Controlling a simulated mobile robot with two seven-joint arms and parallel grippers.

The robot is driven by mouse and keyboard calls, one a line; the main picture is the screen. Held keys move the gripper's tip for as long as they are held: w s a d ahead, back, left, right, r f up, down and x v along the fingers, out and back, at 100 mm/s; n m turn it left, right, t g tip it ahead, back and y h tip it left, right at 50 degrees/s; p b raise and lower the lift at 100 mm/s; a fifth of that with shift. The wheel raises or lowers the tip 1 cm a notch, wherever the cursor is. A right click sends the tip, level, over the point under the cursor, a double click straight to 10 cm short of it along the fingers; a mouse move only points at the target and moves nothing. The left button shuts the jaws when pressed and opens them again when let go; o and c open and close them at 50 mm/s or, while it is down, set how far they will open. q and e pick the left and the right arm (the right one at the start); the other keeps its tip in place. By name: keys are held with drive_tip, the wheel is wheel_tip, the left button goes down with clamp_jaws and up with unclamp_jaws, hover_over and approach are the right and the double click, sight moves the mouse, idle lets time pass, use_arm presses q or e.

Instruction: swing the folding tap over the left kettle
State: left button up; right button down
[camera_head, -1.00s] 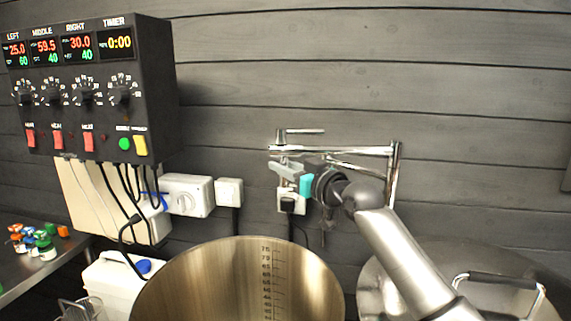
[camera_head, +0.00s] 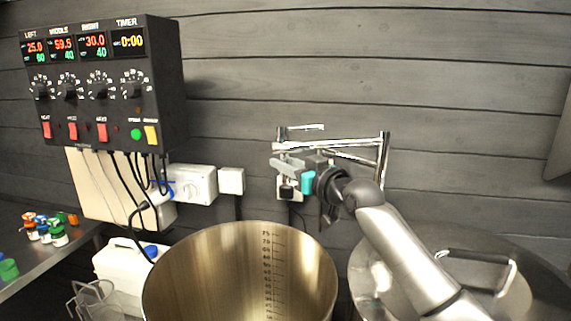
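The chrome folding tap (camera_head: 340,147) is fixed to the wall at right, with its jointed arm reaching left and a small lever at its left end. My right gripper (camera_head: 287,166), with grey fingers and a teal part, is at the tap's left end, just below the arm. It overlaps the tap there; I cannot tell whether its fingers are closed on it. An open steel kettle (camera_head: 205,275) with volume marks inside stands below and in front of the tap's left end. It is the leftmost kettle in view. My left gripper is not in view.
A lidded steel kettle (camera_head: 515,268) stands at right, partly behind my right arm. A black control box (camera_head: 105,85) with cables hangs on the wall at left. Wall sockets (camera_head: 231,181) are behind the open kettle. A white canister (camera_head: 122,270) and a side table (camera_head: 15,218) with coloured fittings are at left.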

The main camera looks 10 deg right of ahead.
drive_tip(key=c, duration=0.7)
unclamp_jaws()
drive_tip(key=shift+b+v, duration=1.1)
drive_tip(key=shift+v, duration=6.55)
drive_tip(key=shift+a, duration=0.1)
